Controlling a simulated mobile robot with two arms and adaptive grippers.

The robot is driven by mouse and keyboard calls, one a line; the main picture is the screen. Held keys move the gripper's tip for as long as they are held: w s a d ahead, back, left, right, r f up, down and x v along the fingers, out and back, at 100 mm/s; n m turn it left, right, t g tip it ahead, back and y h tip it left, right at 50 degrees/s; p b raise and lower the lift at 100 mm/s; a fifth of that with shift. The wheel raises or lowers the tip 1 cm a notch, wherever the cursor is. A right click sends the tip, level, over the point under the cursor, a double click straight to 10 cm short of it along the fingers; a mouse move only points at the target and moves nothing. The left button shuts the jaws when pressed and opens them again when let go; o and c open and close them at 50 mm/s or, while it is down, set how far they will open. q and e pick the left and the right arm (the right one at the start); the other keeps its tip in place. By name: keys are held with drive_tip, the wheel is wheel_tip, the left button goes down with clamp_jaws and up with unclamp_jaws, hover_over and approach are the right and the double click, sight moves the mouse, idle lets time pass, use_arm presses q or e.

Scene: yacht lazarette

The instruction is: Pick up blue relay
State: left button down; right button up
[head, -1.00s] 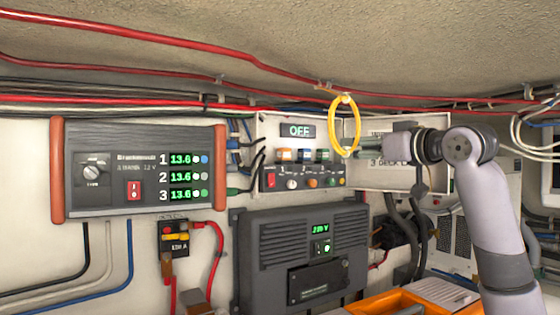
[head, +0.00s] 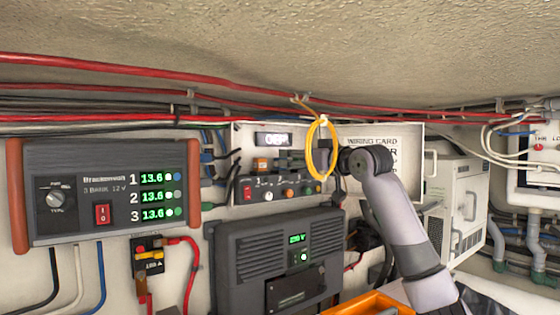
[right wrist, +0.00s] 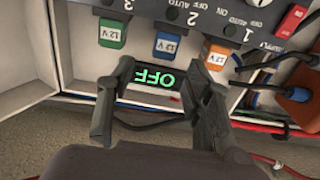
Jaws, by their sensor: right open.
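The blue relay (right wrist: 166,46), labelled 12 V, sits in the socket marked 2 in the right wrist view, which shows the box upside down. A green relay (right wrist: 113,33) sits at socket 3 and an orange relay (right wrist: 217,55) at socket 1. My right gripper (right wrist: 165,66) is open and empty, its fingers apart on either side of the blue relay's line and just short of it. In the head view my right gripper (head: 293,158) is in front of the relay row and hides most of it; the orange relay (head: 262,164) shows there.
A yellow cable loop (head: 311,150) hangs before the open relay box, close to my right arm. The box's lid (head: 404,165) stands open at right. A dark inverter (head: 235,258) is below, and an orange tray (head: 368,304) is at the bottom. Cables run above.

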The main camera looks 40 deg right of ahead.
sight(285, 171)
drive_tip(key=w+p, duration=0.3)
drive_tip(key=w, duration=0.1)
drive_tip(key=shift+w, duration=0.1)
drive_tip(key=shift+w+d+f+p, duration=0.1)
drive_tip(key=shift+w+f+p, duration=0.2)
drive_tip(key=shift+w, duration=0.2)
drive_tip(key=shift+s+r, duration=0.1)
drive_tip(key=shift+s, duration=0.1)
drive_tip(key=shift+c, duration=1.3)
drive_tip(key=c, duration=0.8)
